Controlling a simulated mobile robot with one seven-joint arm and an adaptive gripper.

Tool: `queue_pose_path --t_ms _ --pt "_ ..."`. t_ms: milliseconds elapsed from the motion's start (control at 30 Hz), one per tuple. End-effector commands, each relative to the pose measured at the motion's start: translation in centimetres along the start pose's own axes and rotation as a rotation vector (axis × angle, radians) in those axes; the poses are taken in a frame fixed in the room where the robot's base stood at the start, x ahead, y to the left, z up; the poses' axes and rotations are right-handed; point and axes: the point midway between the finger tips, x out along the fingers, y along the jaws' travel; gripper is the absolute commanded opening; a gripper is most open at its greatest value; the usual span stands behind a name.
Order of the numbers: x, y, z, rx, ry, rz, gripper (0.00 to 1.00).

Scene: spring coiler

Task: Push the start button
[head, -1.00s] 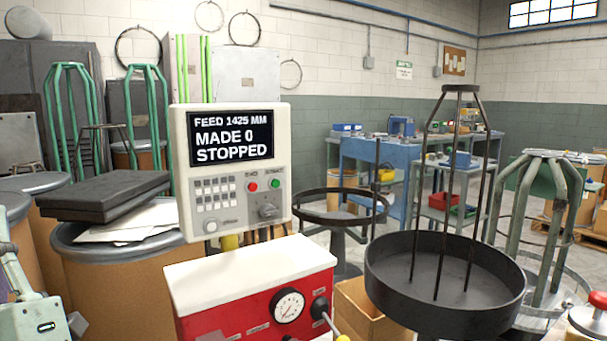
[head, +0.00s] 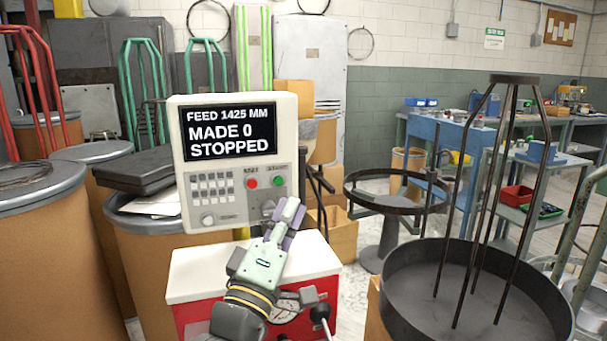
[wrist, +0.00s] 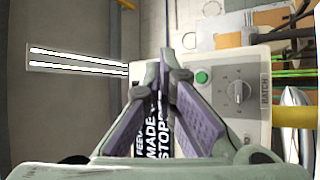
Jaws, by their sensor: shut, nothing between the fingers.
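The green start button (head: 278,181) is on the pale control panel (head: 232,214), right of a red button (head: 252,183). The panel screen (head: 229,133) reads FEED 1425 MM, MADE 0, STOPPED. In the head view my gripper (head: 293,208) is in front of the panel's lower right, its tips below the green button and overlapping the knob area. In the wrist view the green button (wrist: 202,77) shows just right of my shut, empty fingertips (wrist: 166,68). The fingers hide the red button and part of the screen there. Contact with the panel cannot be told.
A rotary knob (wrist: 238,92) sits beside the green button. A red cabinet with a white top (head: 195,272) stands below the panel. A dark round reel tray (head: 400,300) with upright rods is at right. Brown drums (head: 60,245) stand at left.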

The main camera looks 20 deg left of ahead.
Motion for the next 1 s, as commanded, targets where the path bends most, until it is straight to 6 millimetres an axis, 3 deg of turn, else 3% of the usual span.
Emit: queue_pose_path --t_ms 200,633,1000 --pt "0.2 -0.2 1.0 -0.044 -0.038 -0.011 0.00" --pt "0.5 -0.5 0.8 -0.044 -0.037 -0.010 0.00" --pt "3.9 -3.1 -1.4 -0.043 -0.036 -0.011 0.00"
